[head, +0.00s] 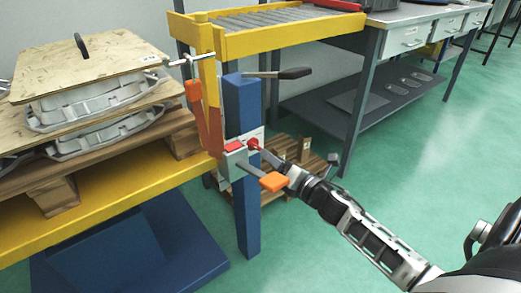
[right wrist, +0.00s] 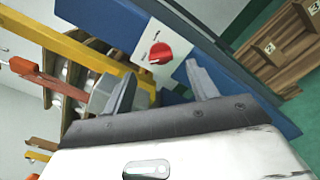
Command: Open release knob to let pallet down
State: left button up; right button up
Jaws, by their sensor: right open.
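The red release knob (head: 253,143) sits on a light plate on the blue post (head: 242,110). It also shows in the right wrist view (right wrist: 160,53), just beyond my fingertips. My right gripper (head: 272,158) is open, its fingers pointing at the knob. In the right wrist view my right gripper (right wrist: 158,75) has its two fingers spread on either side of the line to the knob, with nothing between them. I cannot tell whether they touch it. The wooden pallet (head: 62,194) rests on the yellow lift table (head: 120,203). My left gripper is not in view.
Castings (head: 90,103) with wooden boards are stacked on the pallet. A dark-handled lever (head: 293,73) sticks out above.

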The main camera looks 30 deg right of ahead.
aim_at(259, 147)
jog(key=w, duration=0.4)
jog(key=w+b, duration=0.1)
jog(key=w, duration=0.2)
jog(key=shift+a, duration=0.25)
jog(key=c, duration=1)
